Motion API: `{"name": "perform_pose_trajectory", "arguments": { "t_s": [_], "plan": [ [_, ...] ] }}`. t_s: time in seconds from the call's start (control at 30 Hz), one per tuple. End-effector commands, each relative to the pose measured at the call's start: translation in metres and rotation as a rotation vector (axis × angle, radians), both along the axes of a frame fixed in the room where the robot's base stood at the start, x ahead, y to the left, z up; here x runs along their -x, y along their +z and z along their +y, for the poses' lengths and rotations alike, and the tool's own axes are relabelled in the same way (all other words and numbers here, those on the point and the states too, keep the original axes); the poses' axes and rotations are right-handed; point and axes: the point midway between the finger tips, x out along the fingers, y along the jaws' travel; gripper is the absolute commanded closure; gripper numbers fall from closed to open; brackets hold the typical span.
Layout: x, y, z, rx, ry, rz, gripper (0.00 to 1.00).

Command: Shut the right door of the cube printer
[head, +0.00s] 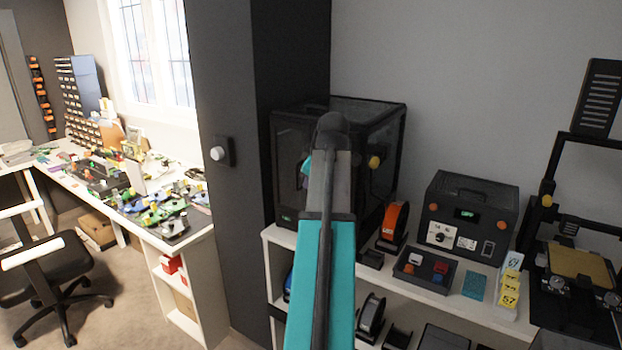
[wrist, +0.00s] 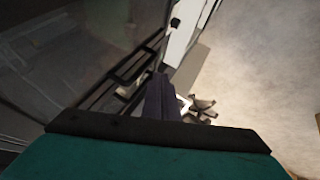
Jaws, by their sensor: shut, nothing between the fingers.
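The cube printer (head: 388,135) is a black box with dark see-through panels, standing on the white shelf beside the tall dark cabinet. A small green display shows low on its front. My arm crosses in front of it and covers the middle of the front, so I cannot tell from the head view how far the right door stands open. In the wrist view my gripper (wrist: 162,98) is shut and empty. A dark see-through panel (wrist: 70,60) lies left of the fingers; contact is not clear.
Right of the printer stand an orange spool (head: 394,220), a black control box (head: 470,215) and an open-frame printer (head: 580,262). A tall dark cabinet (head: 228,180) closes off the left. A cluttered workbench and a black chair (head: 50,275) are farther left.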

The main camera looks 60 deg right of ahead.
Motion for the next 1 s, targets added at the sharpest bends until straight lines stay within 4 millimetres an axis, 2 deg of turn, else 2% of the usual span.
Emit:
{"name": "perform_pose_trajectory", "arguments": {
  "t_s": [0.27, 1.0],
  "plan": [
    [0.003, 0.002, 0.026, 0.001, 0.000, -0.002, 1.00],
    [0.036, 0.068, 0.059, 0.001, 0.003, -0.002, 1.00]
  ]
}}
